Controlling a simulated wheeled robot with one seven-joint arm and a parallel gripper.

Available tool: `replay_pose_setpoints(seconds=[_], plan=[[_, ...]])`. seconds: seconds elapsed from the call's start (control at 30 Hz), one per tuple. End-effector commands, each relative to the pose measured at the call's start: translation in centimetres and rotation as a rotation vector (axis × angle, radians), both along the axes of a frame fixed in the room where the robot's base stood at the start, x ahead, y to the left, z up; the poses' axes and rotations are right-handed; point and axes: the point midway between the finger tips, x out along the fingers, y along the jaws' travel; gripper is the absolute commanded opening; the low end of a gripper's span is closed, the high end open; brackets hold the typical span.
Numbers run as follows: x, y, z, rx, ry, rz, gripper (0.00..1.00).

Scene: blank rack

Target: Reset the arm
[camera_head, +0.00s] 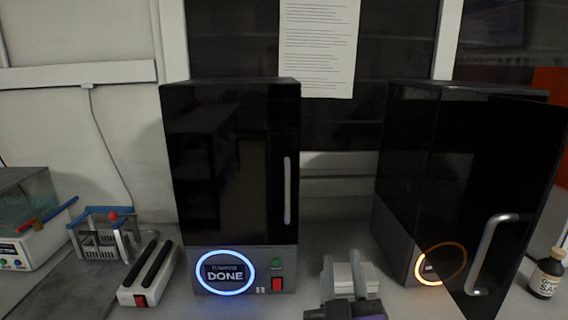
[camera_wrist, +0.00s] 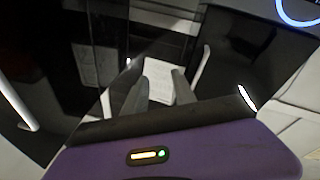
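My gripper (camera_head: 342,265) is at the bottom middle of the head view, in front of the gap between two black cabinet machines. Its grey fingers stand apart. In the wrist view my gripper (camera_wrist: 160,84) shows two separate fingers above its purple body. A pale patch with faint lines appears between the fingertips there. I cannot tell whether it is a sheet or a reflection. In the head view a pale block-like shape (camera_head: 343,281) shows between or behind the fingers; I cannot tell which. I see nothing clearly held.
The left machine (camera_head: 229,165) is shut, with a blue ring reading DONE. The right machine's door (camera_head: 490,180) with its handle swings out toward the front. A bottle (camera_head: 547,275) stands far right. A blue-grey rack (camera_head: 103,235) and a red-switch device (camera_head: 148,275) stand left.

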Motion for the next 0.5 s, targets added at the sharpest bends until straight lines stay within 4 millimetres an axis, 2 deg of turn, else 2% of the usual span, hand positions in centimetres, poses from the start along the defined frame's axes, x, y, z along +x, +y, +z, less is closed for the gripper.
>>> replay_pose_setpoints(seconds=[0.03,0.2,0.4,0.5], plan=[[-1.2,0.1,-1.8,0.000,0.017,0.046,0.32],[-5.7,0.4,-6.0,0.036,0.040,0.187,0.32],[-12.0,-0.6,-9.2,0.117,0.057,0.282,0.32],[-15.3,-1.5,-10.2,0.166,0.066,0.306,0.32]])
